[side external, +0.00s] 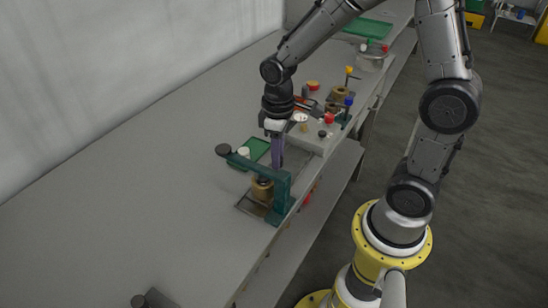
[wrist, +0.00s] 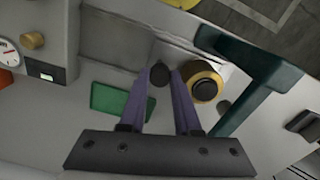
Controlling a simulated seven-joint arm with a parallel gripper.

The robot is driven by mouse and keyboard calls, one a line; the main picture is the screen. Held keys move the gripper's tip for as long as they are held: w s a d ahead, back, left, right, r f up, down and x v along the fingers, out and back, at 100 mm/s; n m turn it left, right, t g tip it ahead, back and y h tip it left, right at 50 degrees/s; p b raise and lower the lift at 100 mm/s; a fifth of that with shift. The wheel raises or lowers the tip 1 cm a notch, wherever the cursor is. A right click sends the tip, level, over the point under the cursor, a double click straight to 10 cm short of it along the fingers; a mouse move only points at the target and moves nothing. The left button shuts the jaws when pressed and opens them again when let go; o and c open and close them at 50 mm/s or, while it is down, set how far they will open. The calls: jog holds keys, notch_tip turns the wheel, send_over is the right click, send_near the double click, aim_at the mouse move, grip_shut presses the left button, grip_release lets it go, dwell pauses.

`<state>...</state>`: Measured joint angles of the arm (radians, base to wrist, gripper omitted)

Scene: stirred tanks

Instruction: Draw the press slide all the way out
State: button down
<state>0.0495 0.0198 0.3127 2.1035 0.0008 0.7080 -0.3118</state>
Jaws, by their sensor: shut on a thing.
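The press is a teal frame (side external: 281,196) near the front edge of the bench, with a long lever ending in a black knob (side external: 223,150). The frame also shows in the wrist view (wrist: 262,85). A brass cup (side external: 262,189) sits within the press; it also shows in the wrist view (wrist: 203,86). A flat grey metal plate (side external: 247,208), apparently the slide, lies low at the press. My gripper (side external: 276,171) points down beside the press. In the wrist view its purple fingers (wrist: 160,76) are shut on a small dark knob (wrist: 159,74), apparently the slide's handle.
A green tray (side external: 257,147) lies behind the press lever. A pale console (side external: 318,138) with a gauge (wrist: 8,53) and knobs stands past the gripper. The bench (side external: 130,205) is clear at the left. The press upright stands close to my fingers.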

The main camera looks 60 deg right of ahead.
jog(key=d, duration=1)
jog(key=shift+w+d+r, duration=0.1)
jog(key=shift+d, duration=0.25)
jog(key=c, duration=0.9)
grip_release()
jog(key=shift+d, duration=0.1)
notch_tip(320, 180, up, 14)
jog(key=shift+a, duration=0.2)
